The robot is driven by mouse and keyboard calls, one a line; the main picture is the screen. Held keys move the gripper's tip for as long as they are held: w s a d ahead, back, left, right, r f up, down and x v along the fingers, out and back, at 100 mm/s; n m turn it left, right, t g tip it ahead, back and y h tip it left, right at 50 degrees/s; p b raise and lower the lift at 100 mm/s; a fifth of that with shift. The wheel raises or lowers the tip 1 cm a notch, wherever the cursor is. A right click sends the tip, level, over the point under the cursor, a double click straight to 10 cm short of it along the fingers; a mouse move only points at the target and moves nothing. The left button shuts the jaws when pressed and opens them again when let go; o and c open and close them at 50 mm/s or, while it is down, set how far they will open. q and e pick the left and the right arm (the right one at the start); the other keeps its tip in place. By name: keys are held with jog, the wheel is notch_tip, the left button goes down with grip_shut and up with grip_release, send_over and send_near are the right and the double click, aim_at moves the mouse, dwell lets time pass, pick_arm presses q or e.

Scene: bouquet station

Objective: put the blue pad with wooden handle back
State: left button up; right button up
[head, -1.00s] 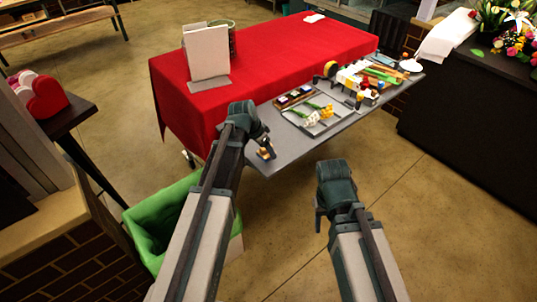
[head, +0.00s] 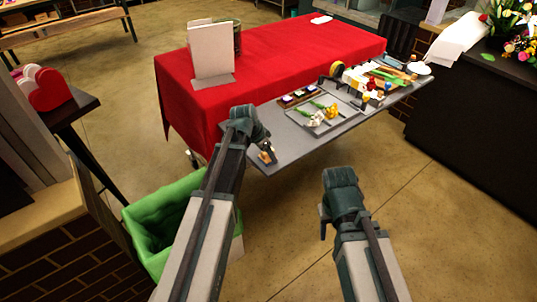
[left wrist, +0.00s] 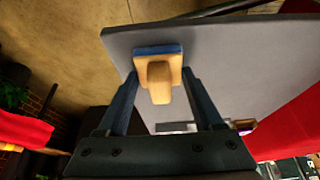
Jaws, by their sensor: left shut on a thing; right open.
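The blue pad with wooden handle (left wrist: 158,76) is at the near left end of the grey tabletop (head: 290,145). It is small in the head view (head: 267,154). In the left wrist view its tan handle faces the camera and a strip of blue shows along its far edge. My left gripper (left wrist: 160,84) is shut on it, one finger on each side. I cannot tell whether the pad touches the tabletop. My right gripper (head: 323,218) is open and empty, in front of the tabletop over the floor.
A grey tray (head: 318,118) with flowers and a wooden rack (head: 299,96) of small blocks sit beyond the pad. Tools crowd the far right end. A red-covered table (head: 280,55) stands behind; a green-lined bin (head: 165,215) is at lower left.

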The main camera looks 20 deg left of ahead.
pick_arm(q)
jog(key=o, duration=1.2)
jog(key=shift+f, duration=0.1)
jog(key=shift+r+p, duration=0.55)
jog(key=shift+p, duration=0.05)
jog(key=p+v, duration=1)
jog(key=v, duration=0.1)
jog(key=s+d+n+g+y, duration=0.2)
jog(key=s+d, duration=0.6)
jog(key=s, duration=0.2)
jog(key=s+d+f+n+g+y, duration=0.1)
jog(key=s+d+g+y, duration=0.1)
jog(key=s+d, duration=0.6)
jog(key=s, duration=0.2)
jog(key=shift+s+f+n, duration=0.2)
jog(key=shift+s+n, duration=0.2)
